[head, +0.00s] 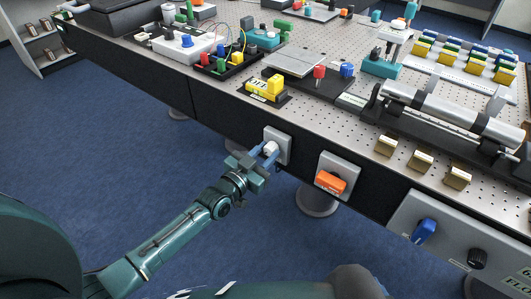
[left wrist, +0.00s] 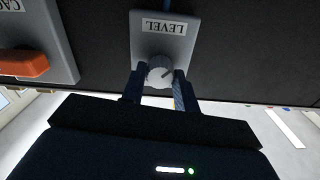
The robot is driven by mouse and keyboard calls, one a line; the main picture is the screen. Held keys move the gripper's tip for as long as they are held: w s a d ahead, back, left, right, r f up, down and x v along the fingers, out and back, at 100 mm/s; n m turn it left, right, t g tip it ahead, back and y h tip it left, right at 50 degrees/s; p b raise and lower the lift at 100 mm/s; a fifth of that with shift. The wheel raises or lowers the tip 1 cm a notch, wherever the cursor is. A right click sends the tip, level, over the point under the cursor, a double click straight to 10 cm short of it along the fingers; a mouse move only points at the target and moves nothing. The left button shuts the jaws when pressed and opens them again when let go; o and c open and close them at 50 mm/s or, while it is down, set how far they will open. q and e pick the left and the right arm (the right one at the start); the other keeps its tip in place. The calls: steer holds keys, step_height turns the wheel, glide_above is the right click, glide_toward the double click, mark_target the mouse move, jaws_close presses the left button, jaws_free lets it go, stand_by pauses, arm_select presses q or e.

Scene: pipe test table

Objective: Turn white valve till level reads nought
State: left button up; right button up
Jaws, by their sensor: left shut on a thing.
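The white valve is a ridged round knob (left wrist: 159,71) on a grey plate (left wrist: 165,32) labelled LEVEL, which shows upside down in the left wrist view. A dark line marks the knob's face, slanting toward the upper right there. In the head view the white knob (head: 270,147) and its plate (head: 283,141) are on the table's dark front side. My left gripper (head: 263,154) is at the knob, with one finger on each side; it is shut on it. In the left wrist view the gripper (left wrist: 160,88) hides the knob's lower edge. No level number is readable. My right gripper is out of view.
An orange handle (head: 330,182) on a grey plate is right of the white knob; it also shows in the left wrist view (left wrist: 22,63). Farther right are a blue handle (head: 424,230) and a black knob (head: 477,258). The perforated tabletop carries several devices. Blue floor lies open in front.

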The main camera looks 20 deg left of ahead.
arm_select(q)
steer(key=n, duration=0.3)
steer(key=shift+n, duration=1.9)
steer(key=o, duration=1)
steer(key=shift+c, duration=0.2)
steer(key=v, duration=1.3)
steer(key=shift+s, duration=0.15)
